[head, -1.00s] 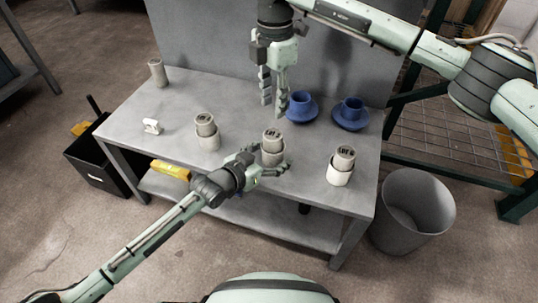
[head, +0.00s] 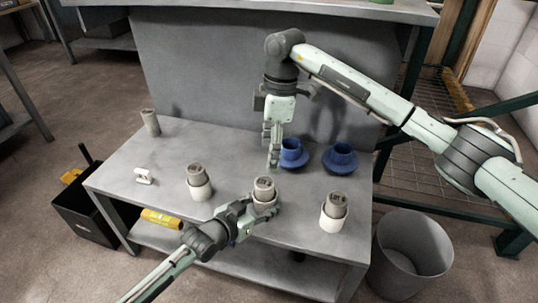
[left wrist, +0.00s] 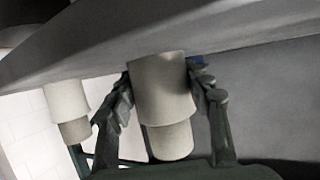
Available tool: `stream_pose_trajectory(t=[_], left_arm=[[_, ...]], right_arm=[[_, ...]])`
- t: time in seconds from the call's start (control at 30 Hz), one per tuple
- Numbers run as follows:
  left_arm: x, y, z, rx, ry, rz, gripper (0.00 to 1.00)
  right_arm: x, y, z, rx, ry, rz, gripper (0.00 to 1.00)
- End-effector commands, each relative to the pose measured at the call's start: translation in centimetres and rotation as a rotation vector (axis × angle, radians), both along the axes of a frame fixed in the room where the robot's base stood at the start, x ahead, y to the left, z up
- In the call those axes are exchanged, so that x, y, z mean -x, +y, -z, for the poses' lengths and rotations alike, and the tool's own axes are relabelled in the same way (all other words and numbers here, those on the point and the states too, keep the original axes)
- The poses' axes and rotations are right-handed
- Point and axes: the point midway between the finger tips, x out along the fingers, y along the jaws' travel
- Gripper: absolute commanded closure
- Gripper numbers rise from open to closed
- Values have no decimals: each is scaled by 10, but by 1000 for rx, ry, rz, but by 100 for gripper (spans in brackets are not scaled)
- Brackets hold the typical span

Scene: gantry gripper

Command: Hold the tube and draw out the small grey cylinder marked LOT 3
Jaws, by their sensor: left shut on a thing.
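Three pale tubes stand upright on the grey bench, each with a small grey cylinder in its top. My left gripper (head: 258,212) is shut around the middle tube (head: 264,203), whose grey cylinder (head: 264,186) sticks up above it. In the left wrist view this tube (left wrist: 162,85) sits between the two fingers, with its cylinder (left wrist: 170,140) pointing down the picture. The cylinder tops carry dark lettering too small to read surely. My right gripper (head: 271,152) hangs fingers down above the middle cylinder, apart from it. Its finger gap is unclear.
The left tube (head: 199,190) and right tube (head: 333,220) stand either side. A grey cylinder (head: 150,122) and a small white object (head: 144,176) are at left. A bin (head: 410,255) stands right.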

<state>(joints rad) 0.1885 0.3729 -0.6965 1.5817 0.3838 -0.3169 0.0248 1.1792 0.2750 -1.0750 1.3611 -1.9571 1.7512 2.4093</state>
Motion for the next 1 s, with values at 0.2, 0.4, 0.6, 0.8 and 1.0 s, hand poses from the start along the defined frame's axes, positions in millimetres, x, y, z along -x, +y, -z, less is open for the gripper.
stream_pose_trajectory(t=[0.2,0.4,0.6,0.8,1.0], left_arm=[[0,0,0,0,0,0,79],[0,0,0,0,0,0,79],[0,0,0,0,0,0,79],[0,0,0,0,0,0,79],[0,0,0,0,0,0,79]], right_arm=[[1,2,25,-5,7,31,33],[2,7,64,-4,8,29,33],[2,11,96,-4,6,28,33],[2,13,114,-5,5,28,33],[1,13,118,-5,3,28,33]])
